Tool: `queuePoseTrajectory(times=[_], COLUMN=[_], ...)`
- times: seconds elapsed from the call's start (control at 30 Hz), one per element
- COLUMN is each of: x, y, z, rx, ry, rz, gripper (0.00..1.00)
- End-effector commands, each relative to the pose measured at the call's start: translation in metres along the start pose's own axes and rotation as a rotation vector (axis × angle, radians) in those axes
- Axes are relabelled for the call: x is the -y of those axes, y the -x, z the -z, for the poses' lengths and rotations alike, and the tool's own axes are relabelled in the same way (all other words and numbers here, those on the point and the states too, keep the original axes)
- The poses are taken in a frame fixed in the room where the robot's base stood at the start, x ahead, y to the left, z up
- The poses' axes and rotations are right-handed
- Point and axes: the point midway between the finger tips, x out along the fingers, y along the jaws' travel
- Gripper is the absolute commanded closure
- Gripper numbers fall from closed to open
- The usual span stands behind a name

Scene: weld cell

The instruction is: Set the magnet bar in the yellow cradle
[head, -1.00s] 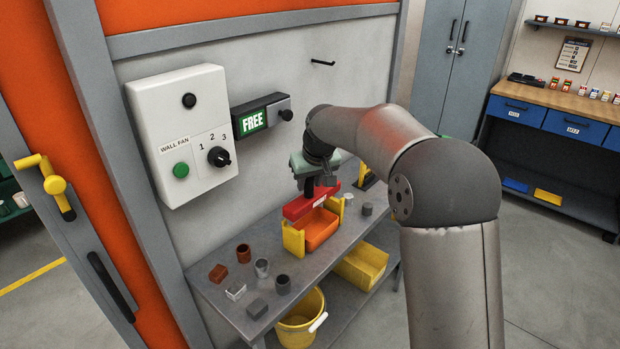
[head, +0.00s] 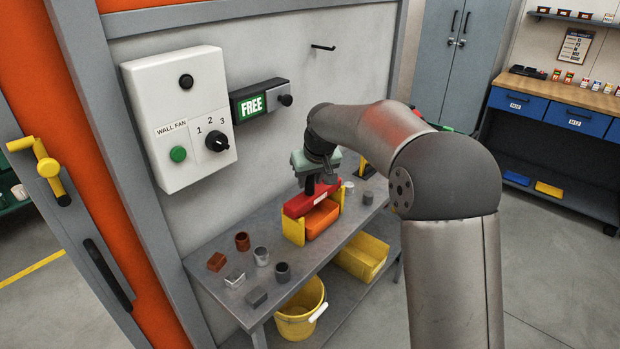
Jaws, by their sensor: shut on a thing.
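The magnet bar is a red bar (head: 303,204) with a pale label, held level under my gripper. My gripper (head: 312,186) is shut on its upper side; the fingers are small and partly hidden by the wrist. The yellow cradle (head: 293,232) stands on the grey bench with an upright plate at each end. The bar spans between the uprights, level with their tops. I cannot tell whether it rests on them or hangs just above.
On the grey bench (head: 225,292), several small cups and blocks stand left of the cradle. A grey cup (head: 368,198) stands to its right. A yellow bin (head: 362,257) and a yellow bucket (head: 300,312) are below. The wall-fan box (head: 180,115) and FREE sign (head: 252,106) are on the wall behind.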

Motion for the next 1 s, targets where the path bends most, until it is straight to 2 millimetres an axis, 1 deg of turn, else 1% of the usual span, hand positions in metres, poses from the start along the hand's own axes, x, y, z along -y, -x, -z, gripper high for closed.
queuePoseTrajectory(times=[0.87,0.9,0.97,1.0], x=[-0.0025,-0.0026,-0.0027,-0.0027], y=[-0.0059,-0.0061,-0.0059,-0.0056], z=[-0.0049,-0.0050,-0.0049,-0.0047], rx=[0.007,0.007,0.007,0.006], ry=[-0.004,-0.004,-0.004,-0.004], rz=[0.000,0.000,0.000,0.000], gripper=[1.00,0.61,0.45,0.41])
